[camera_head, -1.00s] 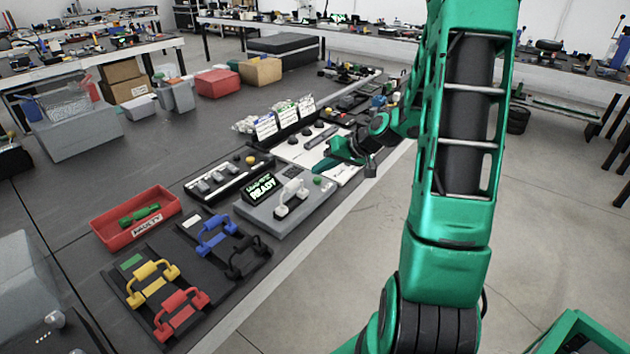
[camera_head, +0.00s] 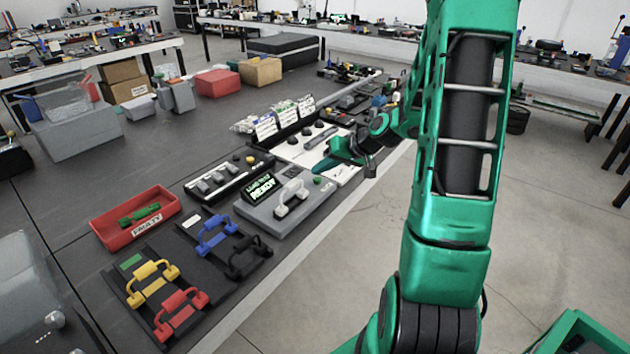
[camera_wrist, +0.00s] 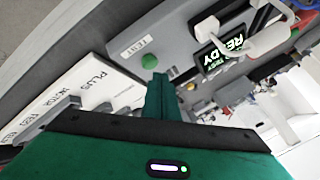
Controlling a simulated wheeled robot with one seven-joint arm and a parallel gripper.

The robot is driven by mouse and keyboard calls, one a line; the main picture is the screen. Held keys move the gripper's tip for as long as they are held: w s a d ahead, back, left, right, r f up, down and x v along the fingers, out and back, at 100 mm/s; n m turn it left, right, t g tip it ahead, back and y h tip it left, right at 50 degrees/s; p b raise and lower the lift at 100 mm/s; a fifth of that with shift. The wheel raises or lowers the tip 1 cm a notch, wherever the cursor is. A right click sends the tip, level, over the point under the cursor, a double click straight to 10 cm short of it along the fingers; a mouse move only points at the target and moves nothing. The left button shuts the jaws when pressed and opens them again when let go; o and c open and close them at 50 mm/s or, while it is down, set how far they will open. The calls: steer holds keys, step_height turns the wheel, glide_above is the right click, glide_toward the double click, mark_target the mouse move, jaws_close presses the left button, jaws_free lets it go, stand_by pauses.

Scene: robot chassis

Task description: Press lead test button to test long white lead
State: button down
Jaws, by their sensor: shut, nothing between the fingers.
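The grey lead tester (camera_head: 305,212) stands on the bench, its screen (camera_head: 262,187) lit with "LEAD TEST READY". The long white lead (camera_head: 290,197) lies seated across the tester's top. The green round test button (camera_head: 317,180) is at the tester's back right corner; the wrist view shows the button (camera_wrist: 149,62) beside a "TEST" label. My gripper (camera_head: 318,168) is shut and empty, its tips close to the button. In the wrist view the shut fingertips (camera_wrist: 160,82) are just below the button in the picture; I cannot tell whether they touch it.
A red "FAULTY" tray (camera_head: 112,239) holds a green lead (camera_head: 140,214). A black rack (camera_head: 190,290) holds yellow, red, blue and black leads in front. A black box with grey switches (camera_head: 205,187) sits left of the tester. A white panel (camera_head: 290,152) lies behind, under my gripper.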

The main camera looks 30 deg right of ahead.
mark_target(321, 180)
steer(key=shift+f, duration=0.15)
steer(key=shift+f, duration=0.2)
steer(key=shift+s+f, duration=0.1)
steer(key=shift+f, duration=0.35)
stand_by(0.7)
steer(key=shift+r, duration=0.9)
steer(key=shift+r, duration=0.15)
steer(key=shift+r, duration=2.35)
steer(key=shift+a, duration=0.1)
